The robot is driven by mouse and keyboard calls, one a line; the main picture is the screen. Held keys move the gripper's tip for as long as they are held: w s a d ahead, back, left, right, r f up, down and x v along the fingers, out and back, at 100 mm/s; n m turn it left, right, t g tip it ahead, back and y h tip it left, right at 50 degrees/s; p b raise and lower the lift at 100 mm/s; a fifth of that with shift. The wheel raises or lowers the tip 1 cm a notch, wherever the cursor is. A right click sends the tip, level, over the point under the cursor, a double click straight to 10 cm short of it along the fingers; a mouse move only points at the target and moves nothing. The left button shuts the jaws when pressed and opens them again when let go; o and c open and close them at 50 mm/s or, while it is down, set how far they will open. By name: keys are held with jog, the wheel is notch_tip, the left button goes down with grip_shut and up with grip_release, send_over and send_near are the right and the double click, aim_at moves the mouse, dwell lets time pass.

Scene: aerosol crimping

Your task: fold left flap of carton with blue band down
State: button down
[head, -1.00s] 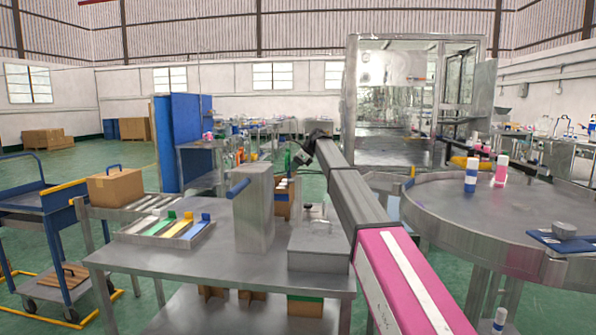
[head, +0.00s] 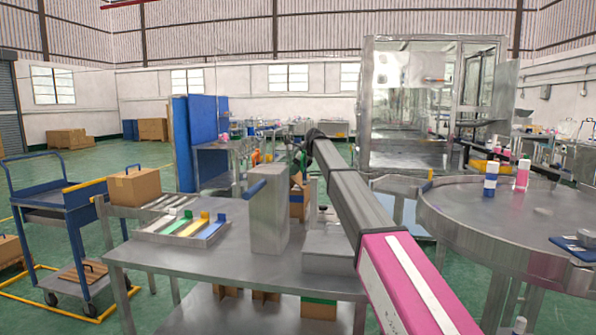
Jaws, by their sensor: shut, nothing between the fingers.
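A brown carton (head: 298,206) stands behind the grey metal block, past the far edge of the steel table. The block and my arm hide much of it, and I cannot make out a blue band or its left flap clearly. My gripper (head: 300,163) is at the far end of my outstretched arm, above and close to that carton. It is small and dark here, shut and empty. I cannot tell whether it touches a flap. Another brown carton (head: 135,186) with a blue handle-like piece on top sits at the left.
The steel table (head: 215,264) carries a tray of coloured strips (head: 180,228) and a tall grey block (head: 268,210). A round steel table (head: 500,212) with bottles stands right. A blue trolley (head: 45,197) stands left. Green floor lies open behind it.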

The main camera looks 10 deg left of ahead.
jog(key=shift+a+f, duration=0.1)
jog(key=shift+a, duration=0.15)
dwell(0.6)
jog(key=shift+r, duration=0.8)
jog(key=shift+w+r, duration=0.1)
jog(key=shift+r, duration=0.4)
jog(key=r, duration=0.3)
jog(key=shift+a+r, duration=0.3)
jog(key=a+r, duration=0.6)
jog(key=shift+a+r, duration=0.2)
jog(key=shift+a, duration=0.05)
